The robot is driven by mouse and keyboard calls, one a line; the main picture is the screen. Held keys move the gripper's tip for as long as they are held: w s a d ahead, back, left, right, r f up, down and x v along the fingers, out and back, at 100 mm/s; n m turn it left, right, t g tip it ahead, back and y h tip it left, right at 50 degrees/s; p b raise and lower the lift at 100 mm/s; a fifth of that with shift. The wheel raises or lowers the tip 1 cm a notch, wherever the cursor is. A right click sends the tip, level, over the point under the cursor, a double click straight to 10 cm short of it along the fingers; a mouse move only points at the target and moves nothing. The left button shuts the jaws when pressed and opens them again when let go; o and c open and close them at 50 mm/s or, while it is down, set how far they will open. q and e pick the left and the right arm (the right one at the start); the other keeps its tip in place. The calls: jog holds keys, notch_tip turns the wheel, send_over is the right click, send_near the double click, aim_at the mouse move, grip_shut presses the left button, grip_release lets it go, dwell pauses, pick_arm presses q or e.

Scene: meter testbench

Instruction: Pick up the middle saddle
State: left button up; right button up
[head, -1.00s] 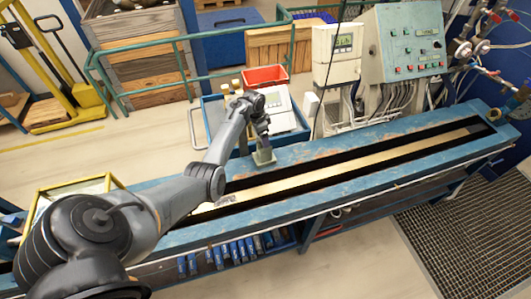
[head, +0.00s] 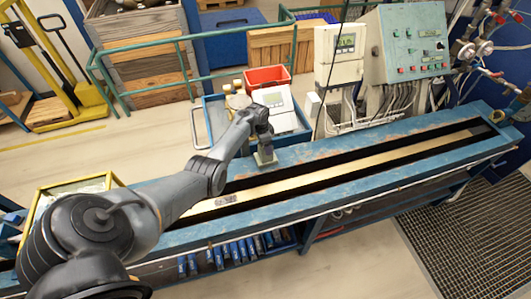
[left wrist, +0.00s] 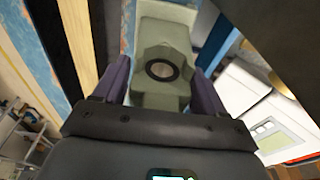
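A grey-green saddle block (head: 264,158) stands on the blue bench, at the far edge of the dark slot. In the left wrist view the saddle (left wrist: 160,92) shows a dark round ring on its face. My left gripper (head: 264,146) is directly above the saddle in the head view. In the left wrist view its two purple fingers (left wrist: 160,85) stand apart, one on each side of the saddle. I cannot tell whether they touch it. My right gripper is not in view.
A small grey piece (head: 226,200) lies on the pale strip of the bench. A blue crate (head: 213,123) with a red bin (head: 267,77) and a white device (head: 281,110) is close behind the gripper. A grey meter box (head: 339,53) stands behind the bench. The bench to the right is clear.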

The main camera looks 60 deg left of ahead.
pick_arm(q)
grip_shut()
jog(key=shift+r, duration=0.2)
dwell(0.4)
